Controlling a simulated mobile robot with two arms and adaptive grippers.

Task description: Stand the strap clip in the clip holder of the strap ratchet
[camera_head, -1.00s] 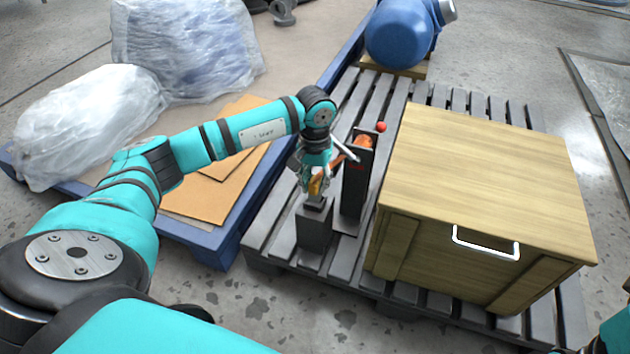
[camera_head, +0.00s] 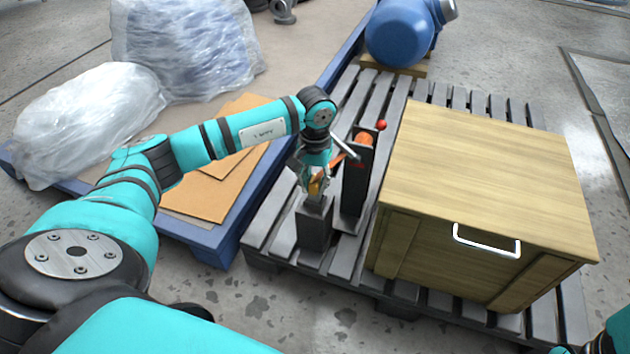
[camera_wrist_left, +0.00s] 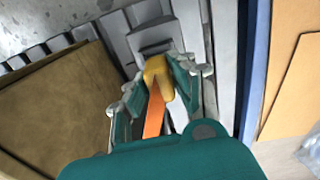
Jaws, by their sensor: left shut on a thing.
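The strap clip (camera_head: 315,186) is a small yellow piece on an orange strap (camera_head: 335,165). It also shows in the left wrist view (camera_wrist_left: 157,70), between the fingers. My left gripper (camera_head: 311,182) is shut on the clip, right above the grey clip holder (camera_head: 315,228), a block standing on the pallet. The clip's lower end is at the holder's top; I cannot tell how deep it sits. The strap runs up to the strap ratchet (camera_head: 357,175), a dark upright post with an orange roll and a red-knobbed lever. My right gripper is not seen; only a bit of that arm shows at the lower right.
A wooden crate (camera_head: 480,190) with a white handle stands close to the right of the ratchet. A blue tank (camera_head: 398,35) is at the back of the grey pallet. A blue pallet with cardboard sheets (camera_head: 205,190) and wrapped bundles (camera_head: 185,50) lies to the left.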

